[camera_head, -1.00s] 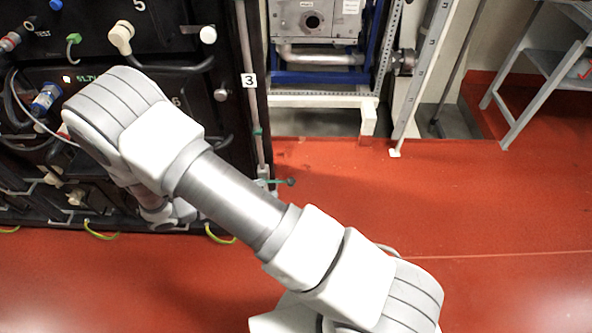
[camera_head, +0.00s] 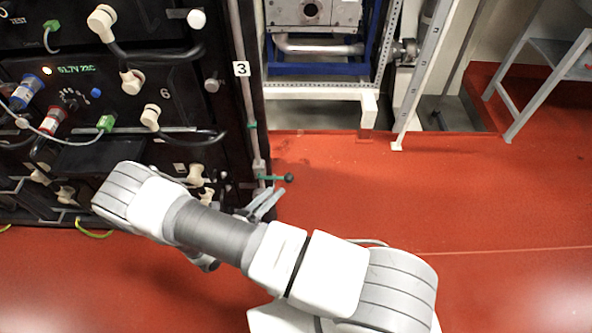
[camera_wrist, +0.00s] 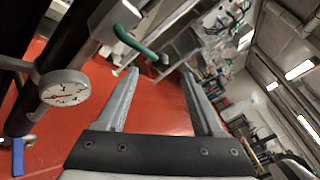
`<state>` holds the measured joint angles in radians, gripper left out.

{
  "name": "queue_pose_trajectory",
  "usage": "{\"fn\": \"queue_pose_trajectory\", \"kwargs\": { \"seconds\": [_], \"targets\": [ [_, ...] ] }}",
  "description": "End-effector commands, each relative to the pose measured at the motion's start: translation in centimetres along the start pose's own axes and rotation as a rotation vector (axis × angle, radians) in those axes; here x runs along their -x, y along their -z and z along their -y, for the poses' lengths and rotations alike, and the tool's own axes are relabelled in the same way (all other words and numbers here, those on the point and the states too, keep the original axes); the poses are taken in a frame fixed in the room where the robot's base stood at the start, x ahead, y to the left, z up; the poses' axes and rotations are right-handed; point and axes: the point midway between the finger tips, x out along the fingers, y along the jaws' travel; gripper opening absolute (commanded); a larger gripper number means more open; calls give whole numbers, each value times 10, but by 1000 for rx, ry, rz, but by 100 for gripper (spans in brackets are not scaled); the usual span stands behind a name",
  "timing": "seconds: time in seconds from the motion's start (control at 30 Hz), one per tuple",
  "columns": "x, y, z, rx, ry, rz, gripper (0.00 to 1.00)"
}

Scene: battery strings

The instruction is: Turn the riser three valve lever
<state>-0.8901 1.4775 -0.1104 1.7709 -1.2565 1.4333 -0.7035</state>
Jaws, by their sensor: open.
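The riser three pipe (camera_head: 246,100) runs down the right edge of the black rack, beside a "3" label (camera_head: 241,69). Its green valve lever (camera_head: 274,178) sticks out to the right near the lower end, with a dark round knob at its tip. In the wrist view the green lever (camera_wrist: 136,43) reaches from the valve toward the space ahead of my fingertips. My gripper (camera_head: 268,191) is open and empty, just below the lever in the head view. In the wrist view my gripper (camera_wrist: 160,71) has the lever's knob beyond and between its fingertips. Contact is not visible.
The rack (camera_head: 180,80) with cables and connectors stands left of the riser. A round gauge (camera_wrist: 63,88) and a blue handle (camera_wrist: 17,157) show at left in the wrist view. A white metal frame (camera_head: 320,92) stands behind. Red floor (camera_head: 420,200) is clear to the right.

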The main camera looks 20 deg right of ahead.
Motion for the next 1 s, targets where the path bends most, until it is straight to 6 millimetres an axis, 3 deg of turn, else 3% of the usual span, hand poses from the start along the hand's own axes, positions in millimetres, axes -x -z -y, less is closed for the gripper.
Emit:
{"fn": "queue_pose_trajectory", "kwargs": {
  "seconds": [0.3, 0.5, 0.93, 1.0],
  "targets": [
    [-70, 1, 0, -1, 4, -2, 69],
    [-98, 0, 0, -3, 2, -2, 69],
    [-110, 0, 0, -2, 0, -1, 69],
    [-110, 0, 0, -2, 0, -1, 60]
  ]
}}
